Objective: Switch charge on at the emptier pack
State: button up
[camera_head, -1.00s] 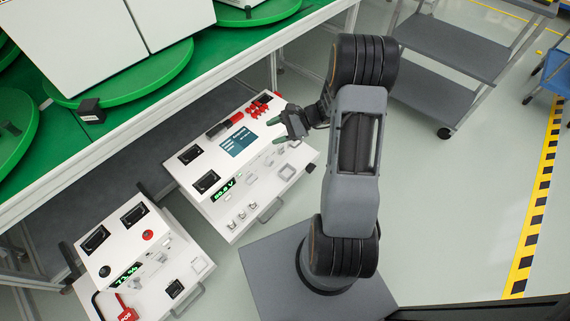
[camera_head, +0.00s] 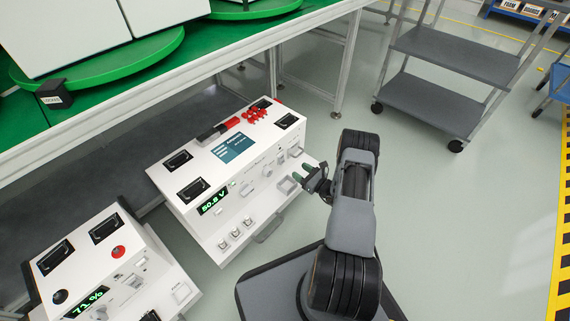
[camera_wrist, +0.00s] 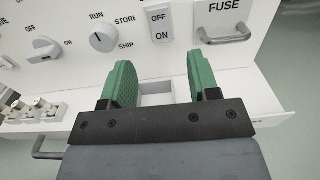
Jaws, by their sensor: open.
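The larger white pack (camera_head: 235,165) stands on the floor with a blue screen and a green readout (camera_head: 213,201) that looks like "50.8 V". The smaller white pack (camera_head: 125,262) at lower left has a green percent readout (camera_head: 86,301), in the low seventies. My gripper (camera_head: 303,181) is open and empty by the larger pack's right front edge. In the wrist view its green fingers (camera_wrist: 158,78) straddle a white square frame on the panel, apparently without touching it. Above are an OFF/ON rocker (camera_wrist: 160,25), a RUN/STORE/SHIP knob (camera_wrist: 103,39) and a FUSE handle (camera_wrist: 224,35).
A green-topped bench (camera_head: 200,50) with green turntables (camera_head: 110,62) overhangs behind the packs. A grey shelf cart (camera_head: 440,100) stands at the back right. The floor between cart and larger pack is clear. Another knob (camera_wrist: 44,48) sits at left in the wrist view.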

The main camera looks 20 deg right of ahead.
aim_at(282, 158)
jog(key=b+x, duration=0.2)
jog(key=x, duration=0.7)
jog(key=shift+b, duration=0.35)
